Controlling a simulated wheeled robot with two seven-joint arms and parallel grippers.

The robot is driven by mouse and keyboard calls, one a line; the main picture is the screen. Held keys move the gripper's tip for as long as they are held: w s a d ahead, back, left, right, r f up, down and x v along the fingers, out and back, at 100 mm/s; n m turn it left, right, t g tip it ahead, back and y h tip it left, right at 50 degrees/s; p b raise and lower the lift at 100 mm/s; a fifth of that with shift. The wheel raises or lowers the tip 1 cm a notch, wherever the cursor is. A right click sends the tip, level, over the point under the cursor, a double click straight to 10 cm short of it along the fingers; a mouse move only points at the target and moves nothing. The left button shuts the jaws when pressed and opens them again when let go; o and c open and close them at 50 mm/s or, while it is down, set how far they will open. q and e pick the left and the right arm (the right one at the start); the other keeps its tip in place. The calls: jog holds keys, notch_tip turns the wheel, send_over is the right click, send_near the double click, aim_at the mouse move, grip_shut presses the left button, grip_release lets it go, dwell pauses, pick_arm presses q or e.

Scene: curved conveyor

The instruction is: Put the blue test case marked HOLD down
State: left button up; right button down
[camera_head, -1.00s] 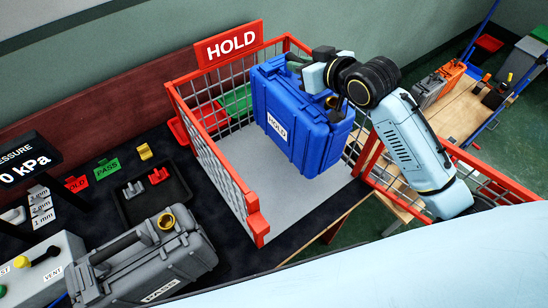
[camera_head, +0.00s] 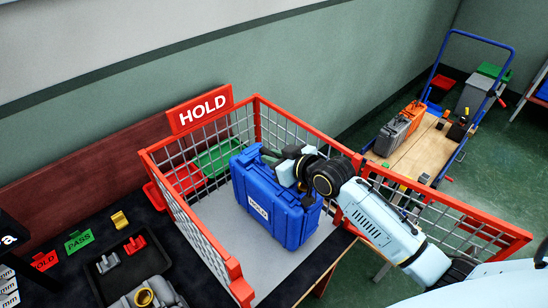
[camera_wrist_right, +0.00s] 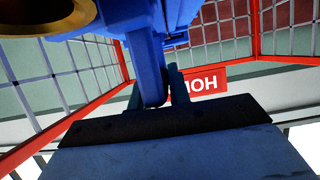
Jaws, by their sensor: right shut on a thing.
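The blue test case (camera_head: 268,203) with a white HOLD label stands upright inside the red-framed wire pen, over its grey floor (camera_head: 222,222). It looks at or very near the floor; I cannot tell if it touches. My right gripper (camera_head: 290,170) is shut on the case's handle at the top. In the right wrist view the gripper (camera_wrist_right: 152,95) closes around the blue handle (camera_wrist_right: 145,60). The red HOLD sign (camera_head: 202,108) stands on the pen's back left. My left gripper is not in view.
The pen's red rails and mesh (camera_head: 190,225) surround the case. A black tray (camera_head: 125,265) with grey and red pieces lies to the left, near a green PASS tag (camera_head: 79,241). A blue-handled cart (camera_head: 420,150) stands at the back right.

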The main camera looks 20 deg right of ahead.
jog(key=shift+r, duration=0.1)
jog(key=c, duration=1.6)
grip_release()
jog(key=shift+f, duration=0.2)
jog(key=shift+c, duration=0.2)
jog(key=o, duration=0.3)
jog(key=shift+o, duration=0.2)
jog(key=shift+r, duration=0.1)
jog(key=v, duration=1.2)
